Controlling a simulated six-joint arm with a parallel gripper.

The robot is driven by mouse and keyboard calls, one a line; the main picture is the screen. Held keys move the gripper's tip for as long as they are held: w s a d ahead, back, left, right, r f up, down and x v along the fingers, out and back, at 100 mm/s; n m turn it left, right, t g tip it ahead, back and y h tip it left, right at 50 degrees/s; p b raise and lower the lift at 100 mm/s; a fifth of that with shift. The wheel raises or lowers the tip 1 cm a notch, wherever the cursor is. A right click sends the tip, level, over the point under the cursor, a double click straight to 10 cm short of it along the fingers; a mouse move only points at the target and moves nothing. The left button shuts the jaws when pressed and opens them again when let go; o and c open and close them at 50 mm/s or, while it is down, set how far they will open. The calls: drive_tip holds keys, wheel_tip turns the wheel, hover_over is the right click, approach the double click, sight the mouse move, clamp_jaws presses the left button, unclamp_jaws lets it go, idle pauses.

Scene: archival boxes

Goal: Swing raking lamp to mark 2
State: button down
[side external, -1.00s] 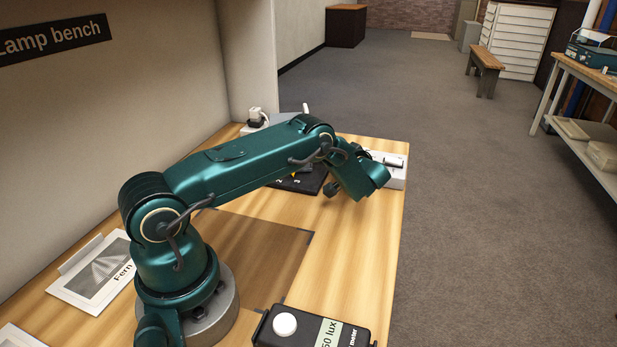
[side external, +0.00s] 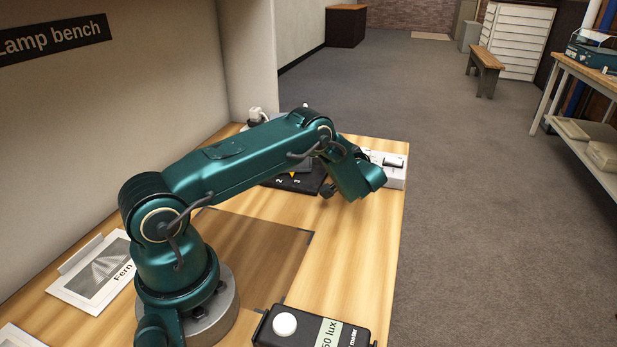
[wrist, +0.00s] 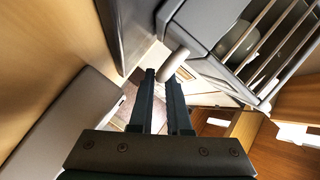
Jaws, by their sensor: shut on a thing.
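In the wrist view the raking lamp (wrist: 200,25) is a grey housing with pale bars across its front. A short pale peg (wrist: 173,65) sticks out from its lower corner. My gripper (wrist: 161,76) is shut on this peg, with the two dark fingers close together. In the side view a black scale plate (side external: 308,184) lies on the bench behind my arm, with white numbers 2 and 3 showing. A yellow pointer (side external: 292,175) shows between 2 and 3, nearer 3. My arm hides most of the lamp and my fingertips there.
A white switch box (side external: 395,178) stands at the bench's back right, close behind my wrist. A light meter (side external: 340,331) is at the front, and a fern sheet (side external: 90,283) lies at left. The bench (side external: 365,265) is clear along its right side.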

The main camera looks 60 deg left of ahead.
drive_tip(key=shift+s+d+r+m+t+h, duration=0.1)
drive_tip(key=shift+s+d+m+t+h, duration=0.25)
drive_tip(key=shift+m+t, duration=0.4)
drive_tip(key=shift+s+d+m+t+h, duration=0.25)
drive_tip(key=shift+d+m+t, duration=0.25)
drive_tip(key=shift+t, duration=0.5)
drive_tip(key=shift+s+d+r+m+t+h, duration=0.1)
drive_tip(key=shift+s+d+m+t+h, duration=0.1)
drive_tip(key=shift+s+d+m+t, duration=0.4)
drive_tip(key=shift+w+a+f+t, duration=0.1)
drive_tip(key=shift+w+a+t, duration=0.1)
drive_tip(key=shift+w+t, duration=0.05)
drive_tip(key=c, duration=1.2)
unclamp_jaws()
drive_tip(key=shift+o, duration=0.2)
drive_tip(key=shift+v, duration=2.55)
